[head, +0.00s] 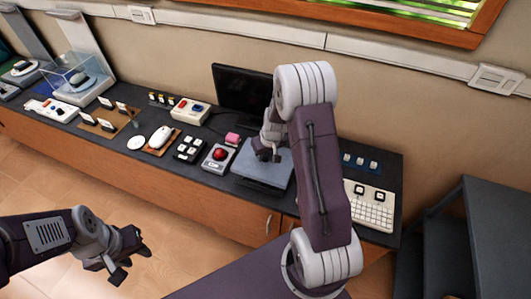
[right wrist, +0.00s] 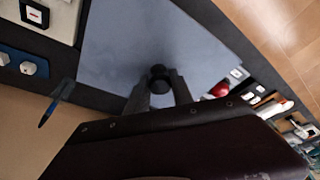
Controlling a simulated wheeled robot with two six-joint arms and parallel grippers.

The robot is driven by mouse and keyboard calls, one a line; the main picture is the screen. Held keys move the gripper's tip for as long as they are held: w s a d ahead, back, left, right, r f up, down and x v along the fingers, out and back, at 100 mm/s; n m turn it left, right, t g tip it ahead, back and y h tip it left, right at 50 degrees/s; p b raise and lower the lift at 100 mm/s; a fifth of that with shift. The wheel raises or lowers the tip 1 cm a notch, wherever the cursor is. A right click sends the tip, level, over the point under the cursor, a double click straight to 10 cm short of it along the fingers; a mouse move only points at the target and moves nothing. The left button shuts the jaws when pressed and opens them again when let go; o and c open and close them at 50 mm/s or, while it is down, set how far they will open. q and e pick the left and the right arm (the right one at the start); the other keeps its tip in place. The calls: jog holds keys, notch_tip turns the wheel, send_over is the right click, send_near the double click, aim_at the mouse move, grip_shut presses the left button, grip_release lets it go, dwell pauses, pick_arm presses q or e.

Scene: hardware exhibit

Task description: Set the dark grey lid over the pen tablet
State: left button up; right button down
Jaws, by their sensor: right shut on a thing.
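The lid (head: 277,176) is a flat grey-blue plate over the desk in front of the black monitor. It fills much of the right wrist view (right wrist: 195,45). My right gripper (head: 266,155) is above it, with its fingers shut on the lid's round black knob (right wrist: 158,76). I cannot make out the pen tablet; the lid may hide it. Whether the lid rests on something or hangs just above it, I cannot tell. My left gripper (head: 132,261) is open and empty, low in front of the desk.
The monitor (head: 240,92) is behind. A white keyboard (head: 370,212) is to the right. Several devices fill the desk's left part. The floor in front is clear.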

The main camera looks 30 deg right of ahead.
aim_at(266, 162)
notch_tip(266, 162, down, 7)
jog(key=b, duration=0.5)
jog(key=shift+r+b, duration=0.2)
jog(key=shift+b, duration=0.15)
jog(key=shift+a, duration=0.1)
dwell(1.1)
jog(key=shift+f+b, duration=0.9)
jog(key=shift+b, duration=0.2)
dwell(0.4)
jog(key=c, duration=0.6)
grip_release()
jog(key=shift+o, duration=0.2)
jog(key=shift+r, duration=0.15)
